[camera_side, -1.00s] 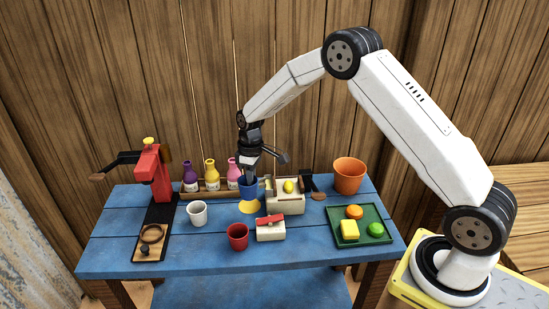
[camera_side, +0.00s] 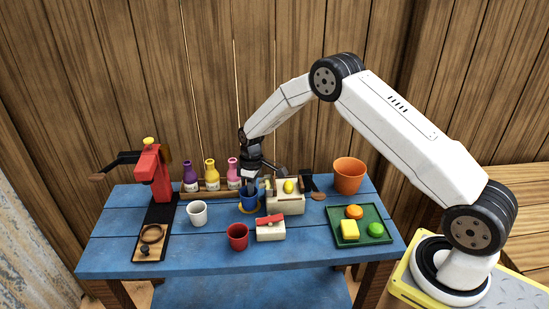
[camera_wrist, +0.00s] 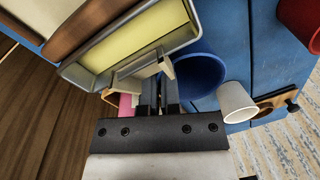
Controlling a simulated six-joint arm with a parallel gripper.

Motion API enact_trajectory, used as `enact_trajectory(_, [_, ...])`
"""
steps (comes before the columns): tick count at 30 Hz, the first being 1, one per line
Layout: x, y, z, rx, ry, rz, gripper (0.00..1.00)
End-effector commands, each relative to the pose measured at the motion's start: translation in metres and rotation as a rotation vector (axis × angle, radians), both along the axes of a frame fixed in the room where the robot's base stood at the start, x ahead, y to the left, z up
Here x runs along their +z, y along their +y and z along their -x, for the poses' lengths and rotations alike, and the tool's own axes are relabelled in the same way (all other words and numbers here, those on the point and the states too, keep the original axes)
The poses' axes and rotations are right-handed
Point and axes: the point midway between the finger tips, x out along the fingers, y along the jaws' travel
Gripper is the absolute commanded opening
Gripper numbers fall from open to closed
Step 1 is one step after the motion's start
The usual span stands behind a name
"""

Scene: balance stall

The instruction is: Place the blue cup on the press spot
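My gripper (camera_side: 252,187) points down at the cup's rim. In the wrist view my gripper's fingers (camera_wrist: 160,97) are close together at the cup's edge and seem to pinch its wall. Whether the base touches the disc is hard to tell. The red press (camera_side: 152,172) stands at the left, with a brown ring (camera_side: 151,233) on its dark base board.
A white cup (camera_side: 197,214) and a red cup (camera_side: 237,237) stand near the blue cup. A cream box (camera_side: 285,201) is close on its right. Bottles (camera_side: 211,173) stand behind. An orange pot (camera_side: 348,176) and a green tray (camera_side: 376,238) are at the right.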

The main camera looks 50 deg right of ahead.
Motion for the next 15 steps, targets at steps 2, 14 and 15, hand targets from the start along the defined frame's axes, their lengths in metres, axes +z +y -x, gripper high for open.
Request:
enact_trajectory(2, [-0.001,-0.006,-0.006,-0.001,0.000,0.000,0.00])
enact_trajectory(14, [-0.012,-0.011,-0.011,0.000,0.000,0.000,0.00])
enact_trajectory(15, [-0.012,-0.011,-0.011,0.000,0.000,0.000,0.00])
